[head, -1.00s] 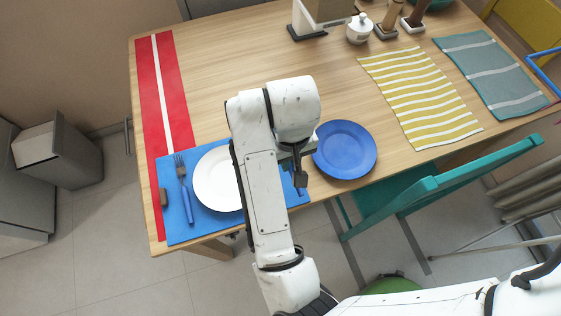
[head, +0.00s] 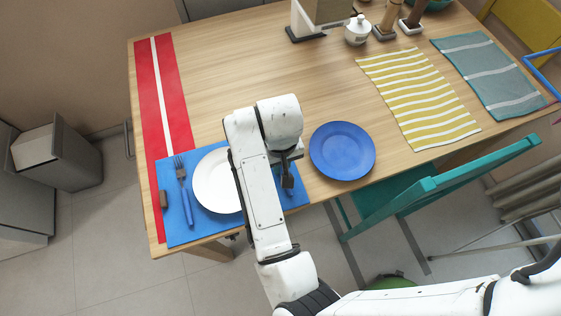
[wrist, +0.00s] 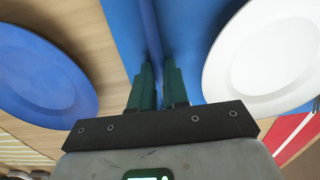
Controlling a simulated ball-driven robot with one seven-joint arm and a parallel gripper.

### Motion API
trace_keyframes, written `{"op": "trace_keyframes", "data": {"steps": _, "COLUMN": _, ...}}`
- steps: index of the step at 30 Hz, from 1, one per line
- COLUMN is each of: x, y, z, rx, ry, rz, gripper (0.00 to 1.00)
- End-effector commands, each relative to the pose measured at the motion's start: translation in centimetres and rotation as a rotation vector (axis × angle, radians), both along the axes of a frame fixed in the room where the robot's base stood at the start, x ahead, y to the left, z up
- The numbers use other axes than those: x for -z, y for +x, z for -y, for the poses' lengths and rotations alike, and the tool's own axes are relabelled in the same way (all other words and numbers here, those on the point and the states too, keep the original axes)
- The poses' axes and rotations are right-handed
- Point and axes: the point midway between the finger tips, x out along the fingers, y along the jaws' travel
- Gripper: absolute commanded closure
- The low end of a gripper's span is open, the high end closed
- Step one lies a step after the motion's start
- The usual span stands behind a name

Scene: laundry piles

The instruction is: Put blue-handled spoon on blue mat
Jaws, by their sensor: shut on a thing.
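The blue mat (head: 174,226) lies at the table's front left corner. A white plate (head: 212,186) sits on it, with a blue-handled fork (head: 184,192) to the plate's left. My gripper (head: 288,188) is over the mat's right part, right of the white plate. In the wrist view, my gripper (wrist: 158,75) is shut on the blue handle of the blue-handled spoon (wrist: 153,45), which runs up between its dark green fingers. The mat shows behind it. The spoon's head is out of the wrist view, and I cannot tell whether the spoon touches the mat.
A blue plate (head: 342,150) stands just right of the mat. A red runner (head: 177,105) lies at left, partly under the mat. A yellow striped cloth (head: 415,95) and a teal cloth (head: 487,72) lie at right. A teal chair (head: 430,190) is at the front edge.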

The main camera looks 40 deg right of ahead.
Motion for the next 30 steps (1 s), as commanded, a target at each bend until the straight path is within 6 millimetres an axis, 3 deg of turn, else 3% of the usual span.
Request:
{"op": "trace_keyframes", "data": {"steps": 1, "x": 0.3, "y": 0.0, "z": 0.0, "rx": 0.0, "ry": 0.0, "rz": 0.0, "gripper": 1.0}}
{"op": "trace_keyframes", "data": {"steps": 2, "x": 0.2, "y": 0.0, "z": 0.0, "rx": 0.0, "ry": 0.0, "rz": 0.0, "gripper": 0.82}}
{"op": "trace_keyframes", "data": {"steps": 9, "x": 0.1, "y": 0.0, "z": 0.0, "rx": 0.0, "ry": 0.0, "rz": 0.0, "gripper": 0.6}}
{"op": "trace_keyframes", "data": {"steps": 20, "x": -0.6, "y": 0.0, "z": 0.0, "rx": 0.0, "ry": -0.001, "rz": 0.002, "gripper": 0.6}}
{"op": "trace_keyframes", "data": {"steps": 30, "x": -7.1, "y": 0.1, "z": 0.0, "rx": 0.003, "ry": 0.001, "rz": 0.003, "gripper": 0.6}}
